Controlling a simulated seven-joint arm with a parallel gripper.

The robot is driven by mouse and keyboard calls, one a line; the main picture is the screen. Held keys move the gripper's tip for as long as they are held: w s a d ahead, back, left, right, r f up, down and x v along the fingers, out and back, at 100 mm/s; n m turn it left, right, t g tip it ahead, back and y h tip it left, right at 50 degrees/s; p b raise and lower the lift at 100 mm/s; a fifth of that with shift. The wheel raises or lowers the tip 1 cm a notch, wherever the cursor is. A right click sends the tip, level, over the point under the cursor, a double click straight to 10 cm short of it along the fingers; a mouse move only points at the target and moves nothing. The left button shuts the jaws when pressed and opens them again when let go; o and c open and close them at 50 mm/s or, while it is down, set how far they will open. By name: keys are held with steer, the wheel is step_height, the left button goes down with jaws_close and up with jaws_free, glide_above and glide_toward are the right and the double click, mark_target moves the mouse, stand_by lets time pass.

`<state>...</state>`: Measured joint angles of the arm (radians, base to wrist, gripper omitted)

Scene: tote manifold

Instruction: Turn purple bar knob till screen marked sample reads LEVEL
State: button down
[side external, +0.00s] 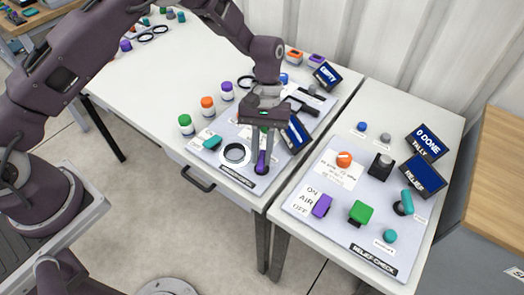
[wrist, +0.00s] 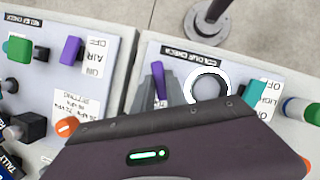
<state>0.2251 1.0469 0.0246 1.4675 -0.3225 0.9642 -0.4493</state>
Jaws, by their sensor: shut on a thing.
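My gripper (side external: 262,158) points down over the left panel (side external: 235,172) and is shut on a purple bar knob (side external: 261,167). In the wrist view the purple bar (wrist: 158,80) stands between my grey fingertips (wrist: 160,92). A dark blue screen (side external: 297,133) stands just behind and right of my gripper; part of it is hidden and its text is too small to read. Another tilted screen (side external: 327,75) farther back has white lettering that seems to read EMPTY. I cannot make out which screen is marked sample.
A white ring dial (side external: 235,153) and a teal knob (side external: 212,142) sit left of my gripper. The right panel holds another purple bar (side external: 322,205) by AIR, a green knob (side external: 360,212), an orange knob (side external: 344,159) and two screens (side external: 424,175). Several capped bottles (side external: 207,106) stand behind.

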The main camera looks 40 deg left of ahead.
steer(key=c, duration=1.4)
jaws_free()
steer(key=shift+o, duration=0.2)
steer(key=w+a+r+t, duration=0.1)
steer(key=a+r+t, duration=0.15)
steer(key=r, duration=1.25)
steer(key=s+a+r+m+t, duration=0.2)
steer(key=s+a+r, duration=0.35)
steer(key=r, duration=0.45)
steer(key=s+a+r+m+t+y, duration=0.1)
steer(key=s+a+t, duration=0.1)
steer(key=s, duration=0.7)
steer(key=s+a+r+m+t+y, duration=0.1)
steer(key=s+a+r+m+t, duration=0.1)
steer(key=s, duration=0.8)
steer(key=shift+a+r+t, duration=0.3)
steer(key=shift+a+t, duration=0.25)
steer(key=shift+a, duration=0.4)
steer(key=shift+o, duration=0.4)
